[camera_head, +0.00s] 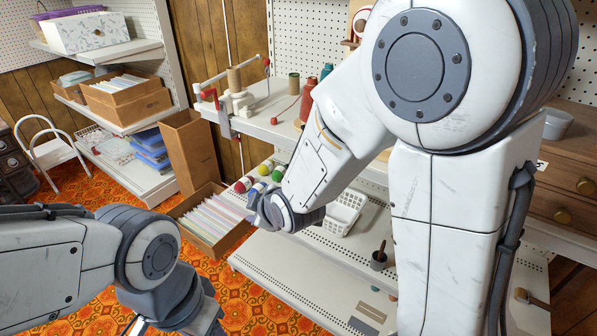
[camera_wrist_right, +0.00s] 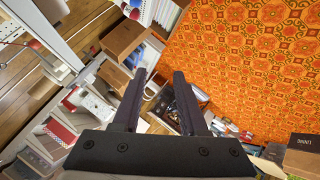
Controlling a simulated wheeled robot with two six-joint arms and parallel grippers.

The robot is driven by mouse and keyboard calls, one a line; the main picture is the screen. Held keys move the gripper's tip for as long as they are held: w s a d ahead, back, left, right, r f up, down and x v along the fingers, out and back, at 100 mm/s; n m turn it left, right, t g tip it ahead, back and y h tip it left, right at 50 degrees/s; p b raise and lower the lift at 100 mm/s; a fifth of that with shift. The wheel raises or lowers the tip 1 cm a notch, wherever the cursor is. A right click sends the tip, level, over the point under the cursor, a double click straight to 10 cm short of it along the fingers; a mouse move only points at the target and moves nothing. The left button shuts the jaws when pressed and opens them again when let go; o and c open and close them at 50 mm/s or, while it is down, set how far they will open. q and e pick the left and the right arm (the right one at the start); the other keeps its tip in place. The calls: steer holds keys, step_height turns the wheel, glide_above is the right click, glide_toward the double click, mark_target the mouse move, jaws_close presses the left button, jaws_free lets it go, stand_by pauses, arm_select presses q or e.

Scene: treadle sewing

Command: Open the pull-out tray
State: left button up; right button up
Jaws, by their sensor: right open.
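I cannot pick out the pull-out tray with certainty in either view. My right arm reaches down across the middle of the head view, and its wrist end (camera_head: 285,212) is beside the lower shelf, partly hidden by its own links. In the right wrist view my right gripper (camera_wrist_right: 158,75) is open, its two dark fingers apart with nothing between them. My left arm comes in at the lower left of the head view; its gripper is outside the frame.
A box of files (camera_head: 210,222) stands beside the tall brown box (camera_head: 188,150). A white shelf (camera_head: 262,120) carries a clamped winder (camera_head: 236,95) and thread spools. A wooden drawer unit (camera_head: 566,185) is at the right. Orange carpet (camera_head: 258,300) is open in front.

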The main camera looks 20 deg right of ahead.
steer(key=w+d+f+n+t+h+b, duration=0.3)
steer(key=w+d+t+b, duration=0.2)
steer(key=d, duration=0.4)
steer(key=w+d+f+n+t+h+b, duration=0.25)
steer(key=w+d+t+b, duration=0.2)
steer(key=d, duration=0.45)
arm_select(q)
step_height(320, 180, down, 10)
steer(key=p, duration=0.1)
steer(key=shift+f, duration=0.2)
arm_select(e)
steer(key=w+r, duration=0.1)
steer(key=w, duration=0.8)
steer(key=shift+d, duration=0.3)
arm_select(q)
steer(key=shift+s, duration=0.1)
arm_select(e)
steer(key=shift+r, duration=0.1)
jaws_close()
